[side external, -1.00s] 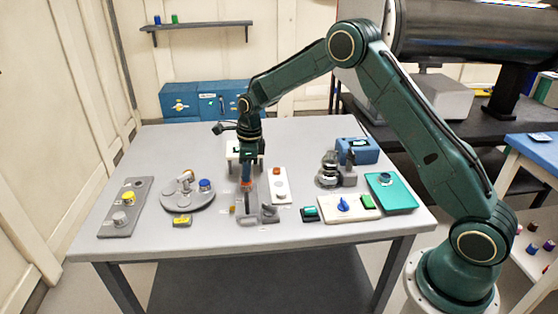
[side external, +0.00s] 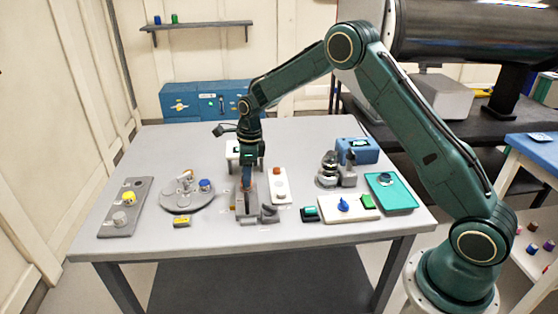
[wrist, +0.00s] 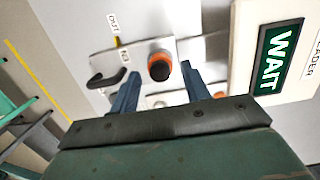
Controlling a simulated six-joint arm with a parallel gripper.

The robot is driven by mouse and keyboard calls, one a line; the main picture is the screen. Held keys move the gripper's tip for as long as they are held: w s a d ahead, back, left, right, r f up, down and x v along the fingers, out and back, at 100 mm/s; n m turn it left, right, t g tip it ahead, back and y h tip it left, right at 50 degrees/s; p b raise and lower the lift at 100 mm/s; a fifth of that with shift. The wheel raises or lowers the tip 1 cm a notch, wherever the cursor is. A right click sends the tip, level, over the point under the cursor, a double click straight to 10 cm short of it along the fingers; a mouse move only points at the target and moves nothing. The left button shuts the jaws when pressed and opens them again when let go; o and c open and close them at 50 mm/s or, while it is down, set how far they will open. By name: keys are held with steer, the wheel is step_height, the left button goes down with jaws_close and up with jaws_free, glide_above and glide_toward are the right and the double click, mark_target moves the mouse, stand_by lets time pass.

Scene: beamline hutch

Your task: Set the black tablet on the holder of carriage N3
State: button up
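My gripper (wrist: 159,82) is open, with its two blue-grey fingers apart in the wrist view. Between and just beyond the fingertips is an orange round holder (wrist: 154,75) with a black tablet (wrist: 161,68) showing in its top. Neither finger appears to touch it. The holder stands on a grey carriage plate (wrist: 103,63) with a black handle (wrist: 107,78) and a label reading N3. In the side view my gripper (side external: 246,188) is low over the grey carriage (side external: 246,211). The tablet is too small to make out there.
A white plate with an orange knob (side external: 277,171) lies close on the right. A WAIT display (wrist: 278,56) stands beside the carriage. A round grey turntable (side external: 188,199) is on the left, a white panel with a blue knob (side external: 343,204) on the right. The front table edge is clear.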

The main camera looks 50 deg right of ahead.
steer(key=shift+r, duration=0.15)
step_height(320, 180, up, 13)
steer(key=s+d, duration=0.1)
steer(key=shift+r, duration=0.2)
stand_by(0.6)
steer(key=shift+s, duration=0.1)
steer(key=s+a+r+n+t, duration=0.1)
steer(key=s+a+r+n, duration=0.1)
steer(key=s+r+n, duration=0.6)
steer(key=s+a+r+n+t, duration=0.1)
steer(key=s+r+n, duration=0.35)
steer(key=s, duration=0.45)
steer(key=s+a+f+n+t+h, duration=0.1)
steer(key=s+f+n+t, duration=0.1)
steer(key=s+n, duration=1.2)
steer(key=s+f, duration=0.1)
steer(key=s, duration=0.4)
steer(key=shift+s+t, duration=0.3)
